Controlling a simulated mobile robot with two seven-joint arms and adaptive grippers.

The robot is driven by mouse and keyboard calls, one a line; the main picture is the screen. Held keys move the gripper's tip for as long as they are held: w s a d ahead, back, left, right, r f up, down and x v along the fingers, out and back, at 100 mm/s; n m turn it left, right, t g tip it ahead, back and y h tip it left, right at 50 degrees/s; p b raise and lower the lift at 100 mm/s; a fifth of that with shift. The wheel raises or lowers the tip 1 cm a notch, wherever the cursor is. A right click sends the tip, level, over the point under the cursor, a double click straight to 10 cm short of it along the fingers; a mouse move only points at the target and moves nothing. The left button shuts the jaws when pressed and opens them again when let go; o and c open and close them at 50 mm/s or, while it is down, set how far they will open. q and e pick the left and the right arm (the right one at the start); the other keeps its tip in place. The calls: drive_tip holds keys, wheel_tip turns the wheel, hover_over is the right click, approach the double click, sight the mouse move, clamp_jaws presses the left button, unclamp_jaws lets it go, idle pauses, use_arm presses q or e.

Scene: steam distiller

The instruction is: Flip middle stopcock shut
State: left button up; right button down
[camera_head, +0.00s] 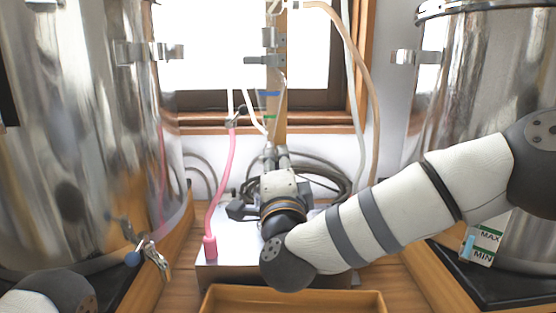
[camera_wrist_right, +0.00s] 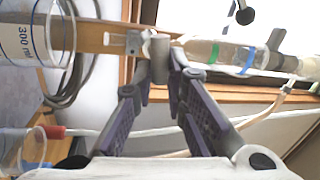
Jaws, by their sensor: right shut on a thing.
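My right gripper (camera_head: 276,160) is in front of the wooden post, seen from behind in the head view. In the right wrist view its two fingers (camera_wrist_right: 160,68) are closed on a small grey metal piece (camera_wrist_right: 161,52). This piece sits at the lower end of a glass tube (camera_wrist_right: 204,51) with green and blue bands; it appears to be the middle stopcock, though the fingers hide part of it. Another small valve (camera_head: 235,118) sits atop the pink hose (camera_head: 219,185). My left gripper is out of view.
Large steel vessels stand at left (camera_head: 85,130) and right (camera_head: 480,90). A metal box (camera_head: 225,255) and a wooden tray (camera_head: 290,300) lie below my right arm. A graduated beaker (camera_wrist_right: 30,35) is near the gripper.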

drive_tip(key=shift+a+f+m, duration=0.1)
drive_tip(key=shift+f+m, duration=0.1)
drive_tip(key=shift+m, duration=0.8)
drive_tip(key=shift+m+h, duration=0.3)
drive_tip(key=shift+h, duration=0.1)
drive_tip(key=c, duration=1.6)
unclamp_jaws()
drive_tip(key=shift+a, duration=0.1)
drive_tip(key=shift+r, duration=0.1)
drive_tip(key=s+f, duration=0.2)
drive_tip(key=s, duration=1)
drive_tip(key=shift+f, duration=0.2)
